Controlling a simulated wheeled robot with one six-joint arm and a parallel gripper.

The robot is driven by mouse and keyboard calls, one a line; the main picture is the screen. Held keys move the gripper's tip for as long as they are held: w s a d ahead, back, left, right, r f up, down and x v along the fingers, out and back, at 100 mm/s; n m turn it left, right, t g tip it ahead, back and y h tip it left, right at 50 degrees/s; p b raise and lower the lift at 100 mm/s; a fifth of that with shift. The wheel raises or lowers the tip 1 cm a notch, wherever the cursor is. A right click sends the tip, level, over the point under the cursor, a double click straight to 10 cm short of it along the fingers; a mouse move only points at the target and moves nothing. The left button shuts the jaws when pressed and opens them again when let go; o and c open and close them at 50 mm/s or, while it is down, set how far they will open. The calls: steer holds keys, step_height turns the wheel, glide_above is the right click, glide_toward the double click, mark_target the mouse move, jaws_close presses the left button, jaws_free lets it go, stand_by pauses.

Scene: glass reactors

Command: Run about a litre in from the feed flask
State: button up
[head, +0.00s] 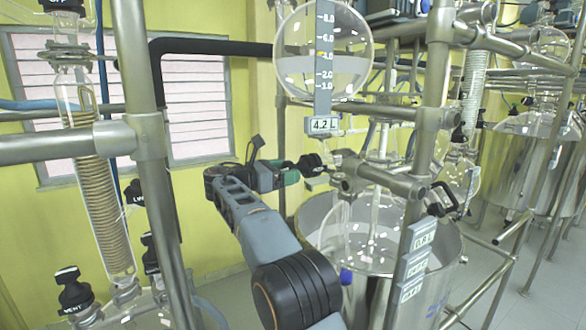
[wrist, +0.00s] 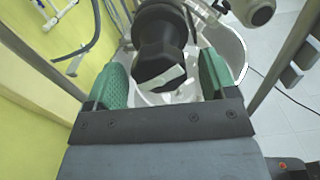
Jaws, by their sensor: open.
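The feed flask (head: 300,55) is a round clear glass vessel at the top middle of the head view, with a graduated scale (head: 325,45) in front. My gripper (head: 300,170) is below the flask, beside a black valve knob (head: 312,163). In the wrist view the knob (wrist: 160,65) sits between the two green fingers of my gripper (wrist: 165,82), which are open around it. A gap shows at each side. A glass reactor vessel (head: 368,235) stands below, inside a metal tub.
Metal frame posts (head: 432,90) and a clamp stand close right of my gripper. A small sign stack (head: 413,262) hangs on a front post. A coiled condenser (head: 100,190) with a VENT knob (head: 75,293) is at the left. More reactors (head: 535,140) stand at the right.

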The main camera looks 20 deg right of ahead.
steer(key=shift+w+d, duration=0.15)
steer(key=shift+d, duration=1.1)
steer(key=shift+c, duration=0.3)
steer(key=c, duration=0.8)
steer(key=shift+d, duration=0.1)
steer(key=shift+c, duration=0.3)
steer(key=m+b, duration=0.6)
steer(key=m, duration=1.9)
steer(key=shift+w+r, duration=0.1)
